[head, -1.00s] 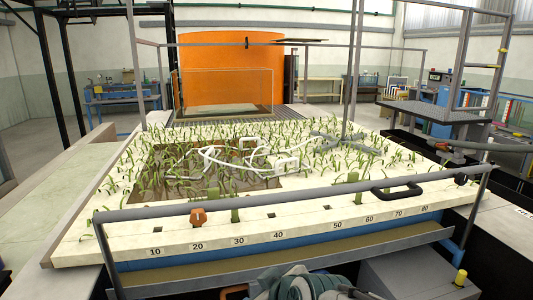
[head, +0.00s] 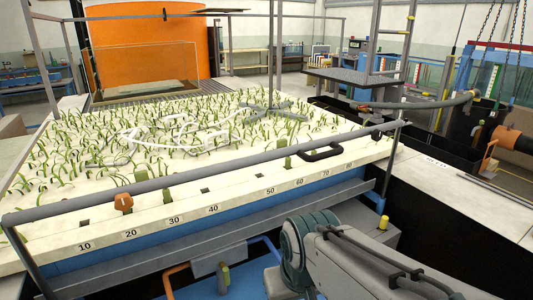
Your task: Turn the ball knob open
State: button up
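I cannot make out for sure which part is the ball knob. A small yellow-topped knob (head: 383,223) stands upright on the grey ledge at the front right of the flume bed. An orange fitting (head: 123,203) sits at the bed's front left edge, by the grey rail. A green-yellow upright piece (head: 224,274) shows low at the bottom, among blue tubing. My arm, with a teal-ringed joint, reaches in from the bottom right. My gripper is not in view.
The pale bed (head: 200,200) with green plant strips and numbered marks fills the middle. A grey rail (head: 220,170) runs along its front. A thick hose (head: 420,103) and an orange bent handle (head: 489,150) are at the right. A pale bench top (head: 450,185) there is largely clear.

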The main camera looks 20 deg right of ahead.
aim_at(376, 135)
jog(key=k, duration=0.4)
jog(key=u, duration=0.1)
jog(key=i, duration=0.7)
jog(key=z, duration=0.95)
jog(key=i, duration=0.5)
jog(key=z, duration=0.5)
